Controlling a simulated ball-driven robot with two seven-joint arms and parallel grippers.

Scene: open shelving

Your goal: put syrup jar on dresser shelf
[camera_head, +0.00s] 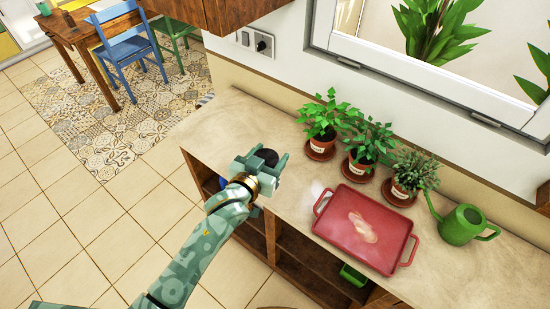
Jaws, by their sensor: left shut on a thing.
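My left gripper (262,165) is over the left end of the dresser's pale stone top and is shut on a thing. Only a dark, rounded top (268,156) of the held thing shows; the fingers hide the rest, so I cannot tell if it is the syrup jar. The dresser (235,118) has open wooden shelves (310,268) under its top, along its front. My left arm hides part of the front and the left shelf openings. My right gripper is not in view.
A red tray (340,238) lies on the top, right of my gripper. Several potted herbs, including one in a terracotta pot (320,148), stand behind it. A green watering can (462,225) is at the right. A green item (352,275) sits on a shelf. The top's far left is clear.

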